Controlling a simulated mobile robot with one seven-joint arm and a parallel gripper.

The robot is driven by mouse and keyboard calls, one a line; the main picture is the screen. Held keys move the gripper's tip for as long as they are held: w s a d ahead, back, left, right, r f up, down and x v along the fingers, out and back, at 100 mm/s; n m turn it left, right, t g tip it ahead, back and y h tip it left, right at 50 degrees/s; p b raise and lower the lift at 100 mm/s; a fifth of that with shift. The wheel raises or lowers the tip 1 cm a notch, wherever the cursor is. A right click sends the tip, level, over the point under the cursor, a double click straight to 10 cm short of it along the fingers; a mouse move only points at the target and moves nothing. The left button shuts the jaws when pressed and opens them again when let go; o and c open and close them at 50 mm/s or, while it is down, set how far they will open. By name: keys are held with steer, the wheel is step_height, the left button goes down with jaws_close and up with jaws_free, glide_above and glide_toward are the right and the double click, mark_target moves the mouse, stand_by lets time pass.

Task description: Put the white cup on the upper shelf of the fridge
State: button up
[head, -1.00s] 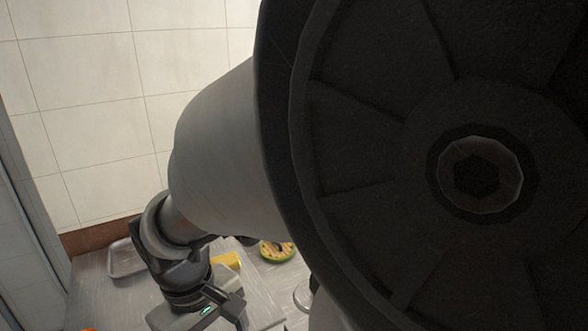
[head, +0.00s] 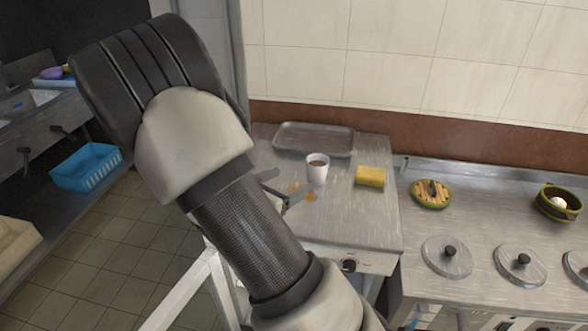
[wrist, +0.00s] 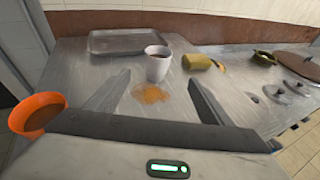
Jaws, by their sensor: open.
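The white cup (head: 317,173) stands upright on the steel counter (head: 362,220), with something brown inside. It also shows in the wrist view (wrist: 157,66), beyond and between my finger tips. My gripper (head: 284,186) is open and empty, just left of and nearer than the cup; both fingers show in the wrist view (wrist: 159,82). The cup is apart from the fingers. An orange-brown spill (wrist: 150,93) lies on the counter in front of the cup. I cannot make out the fridge or its upper shelf in these views.
An orange bowl (wrist: 37,116) is at the left in the wrist view. A blue basket (head: 87,167) stands far left.

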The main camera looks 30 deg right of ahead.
mark_target(322, 162)
steer(key=x, duration=1.7)
steer(key=shift+w+d+b, duration=0.1)
steer(key=shift+w+b, duration=0.2)
steer(key=shift+b, duration=0.05)
steer(key=c, duration=1.4)
